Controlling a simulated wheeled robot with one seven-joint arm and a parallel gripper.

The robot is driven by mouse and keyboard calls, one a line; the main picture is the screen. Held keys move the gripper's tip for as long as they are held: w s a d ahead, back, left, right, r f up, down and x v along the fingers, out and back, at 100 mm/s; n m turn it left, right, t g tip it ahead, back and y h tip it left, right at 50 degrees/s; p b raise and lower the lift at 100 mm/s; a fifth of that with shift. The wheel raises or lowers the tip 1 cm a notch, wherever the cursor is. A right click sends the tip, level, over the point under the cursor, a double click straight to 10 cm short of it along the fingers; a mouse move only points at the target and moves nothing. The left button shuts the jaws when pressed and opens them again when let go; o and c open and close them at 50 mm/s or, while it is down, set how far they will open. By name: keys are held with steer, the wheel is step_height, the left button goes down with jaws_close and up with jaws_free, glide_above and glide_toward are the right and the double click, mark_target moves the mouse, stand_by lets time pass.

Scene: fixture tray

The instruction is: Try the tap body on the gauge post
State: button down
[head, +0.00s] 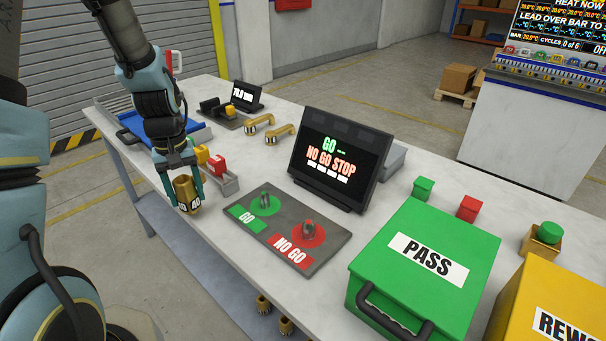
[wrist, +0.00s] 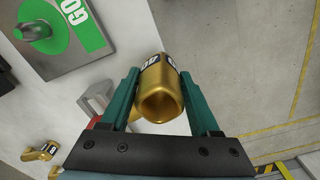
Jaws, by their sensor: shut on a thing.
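My gripper (head: 183,187) is shut on a brass tap body (head: 185,191), a hollow cylinder with a black-and-white marked band. It hangs over the left front edge of the table. In the wrist view the tap body (wrist: 160,95) sits between the two teal fingers, its round open end facing the camera. The dark gauge plate (head: 333,241) lies to the right, apart from the tap body. It carries a grey GO post (head: 265,201) on a green disc and a grey NO GO post (head: 308,227) on a red disc. The GO post (wrist: 35,30) also shows at upper left in the wrist view.
A screen (head: 340,157) reading GO and NO GO STOP stands behind the plate. A green PASS box (head: 472,232) and a yellow box (head: 550,295) stand at right. Brass taps (head: 281,133), a small grey holder (head: 226,186) and a blue tray (head: 130,127) are behind.

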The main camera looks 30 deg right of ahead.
steer(key=s+d+r+m, duration=0.2)
steer(key=s+d+r, duration=0.2)
steer(key=s+d, duration=0.55)
steer(key=m+p, duration=0.1)
glide_toward(309, 222)
step_height(309, 222, down, 4)
steer(key=b, duration=0.4)
steer(key=shift+p, duration=0.4)
steer(key=shift+f+b, duration=1.4)
steer(key=shift+f, duration=1.05)
stand_by(2.8)
